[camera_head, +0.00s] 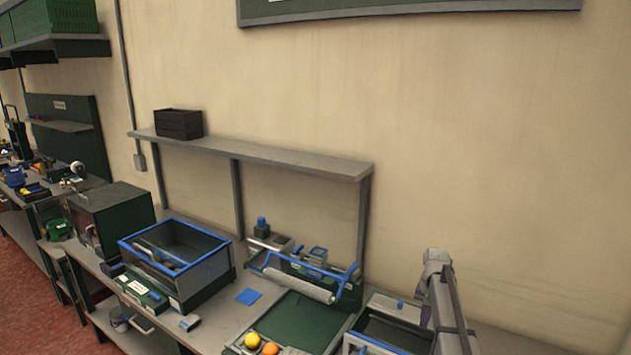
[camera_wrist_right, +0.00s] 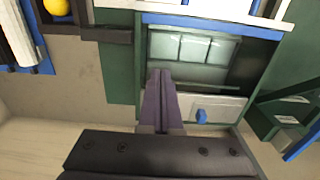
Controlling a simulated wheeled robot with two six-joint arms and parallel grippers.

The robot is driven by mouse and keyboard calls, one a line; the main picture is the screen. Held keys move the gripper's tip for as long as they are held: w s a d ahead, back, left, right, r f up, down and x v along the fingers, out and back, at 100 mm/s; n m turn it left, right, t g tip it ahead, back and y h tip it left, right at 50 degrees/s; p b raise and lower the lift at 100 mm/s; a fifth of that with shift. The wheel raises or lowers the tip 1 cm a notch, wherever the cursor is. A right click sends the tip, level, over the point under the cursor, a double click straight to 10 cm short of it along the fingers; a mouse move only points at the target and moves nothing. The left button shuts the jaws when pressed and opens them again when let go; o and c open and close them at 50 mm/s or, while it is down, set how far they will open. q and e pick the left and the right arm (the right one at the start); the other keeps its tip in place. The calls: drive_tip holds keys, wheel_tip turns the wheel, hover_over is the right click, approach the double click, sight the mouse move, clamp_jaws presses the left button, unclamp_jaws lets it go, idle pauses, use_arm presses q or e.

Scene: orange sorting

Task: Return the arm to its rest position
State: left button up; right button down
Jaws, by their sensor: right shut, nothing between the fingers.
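My right arm (camera_head: 442,295) reaches in at the lower right of the head view, over the right end of the bench. In the right wrist view my right gripper (camera_wrist_right: 160,80) is shut, its two dark fingers together with nothing between them. The fingers lie over a green-sided bin (camera_wrist_right: 190,55) with a pale panelled inside and a blue knob. A yellow fruit (camera_head: 252,339) and an orange fruit (camera_head: 270,348) lie side by side at the bench front, left of my arm. The yellow one also shows in the wrist view (camera_wrist_right: 57,6). My left gripper is not in view.
A blue-rimmed glass-sided box (camera_head: 178,250) stands left on the bench (camera_head: 215,322). A blue-framed roller (camera_head: 298,284) stands by a green board (camera_head: 300,318). A shelf (camera_head: 270,154) with a dark crate (camera_head: 178,123) hangs above.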

drive_tip(key=shift+n, duration=0.6)
drive_tip(key=s+a, duration=0.2)
drive_tip(key=a, duration=0.1)
drive_tip(key=s+a+f+b, duration=0.1)
drive_tip(key=a, duration=0.1)
drive_tip(key=shift+s+f, duration=0.1)
drive_tip(key=shift+s, duration=0.05)
use_arm(q)
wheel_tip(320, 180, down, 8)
drive_tip(key=b, duration=0.7)
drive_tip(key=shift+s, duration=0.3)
use_arm(e)
drive_tip(key=s+a+f+n, duration=0.2)
drive_tip(key=s+a+n, duration=0.1)
drive_tip(key=s+a, duration=0.4)
drive_tip(key=s+a+f+n, duration=0.2)
drive_tip(key=s+a, duration=0.6)
drive_tip(key=s, duration=0.5)
drive_tip(key=s+a+f+n+h, duration=0.1)
drive_tip(key=s+a+f+n, duration=0.1)
drive_tip(key=s+a+n, duration=0.2)
drive_tip(key=s+a, duration=0.3)
drive_tip(key=s, duration=0.3)
drive_tip(key=shift+s+a+f, duration=0.25)
drive_tip(key=shift+s+f, duration=0.05)
drive_tip(key=shift+s, duration=0.05)
